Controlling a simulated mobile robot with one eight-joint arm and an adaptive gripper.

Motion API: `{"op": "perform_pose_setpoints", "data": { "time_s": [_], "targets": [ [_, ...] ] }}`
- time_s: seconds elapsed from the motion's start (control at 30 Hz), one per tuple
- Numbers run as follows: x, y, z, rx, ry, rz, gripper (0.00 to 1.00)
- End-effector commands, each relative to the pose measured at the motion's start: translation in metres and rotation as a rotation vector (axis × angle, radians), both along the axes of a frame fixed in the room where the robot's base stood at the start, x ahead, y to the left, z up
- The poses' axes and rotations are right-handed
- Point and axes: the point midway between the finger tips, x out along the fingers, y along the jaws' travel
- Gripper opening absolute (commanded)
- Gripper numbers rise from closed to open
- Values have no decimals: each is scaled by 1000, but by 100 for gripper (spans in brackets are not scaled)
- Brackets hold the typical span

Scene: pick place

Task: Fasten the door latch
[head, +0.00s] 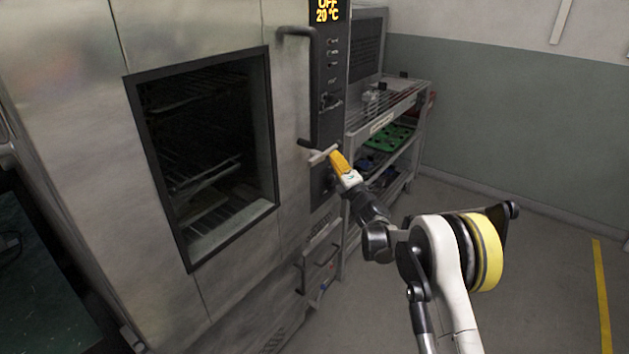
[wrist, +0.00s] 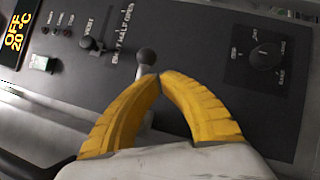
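The oven door (head: 225,40) is a large metal panel with a dark window, and it looks closed or nearly so. A latch handle (head: 321,156), a short pale bar beside a dark end, sits at the door's right edge below the tall door handle (head: 318,75). My gripper (head: 334,153) is at the right of the latch handle; whether it touches it I cannot tell. In the wrist view my gripper's yellow fingertips (wrist: 160,77) meet, with nothing seen between them. The latch handle is not clearly seen there.
The control panel (wrist: 200,25) lies just beyond the fingertips. It has a ball-ended lever (wrist: 146,58), a second lever (wrist: 88,43) and a rotary knob (wrist: 265,54). A shelf rack (head: 400,110) stands right of the oven. The floor (head: 545,260) at right is clear.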

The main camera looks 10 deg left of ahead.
Motion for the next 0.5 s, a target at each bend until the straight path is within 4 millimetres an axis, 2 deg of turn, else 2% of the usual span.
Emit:
{"op": "perform_pose_setpoints", "data": {
  "time_s": [0.5],
  "targets": [
    [0, -1, -5, -1, -2, 0, 0]
  ]
}}
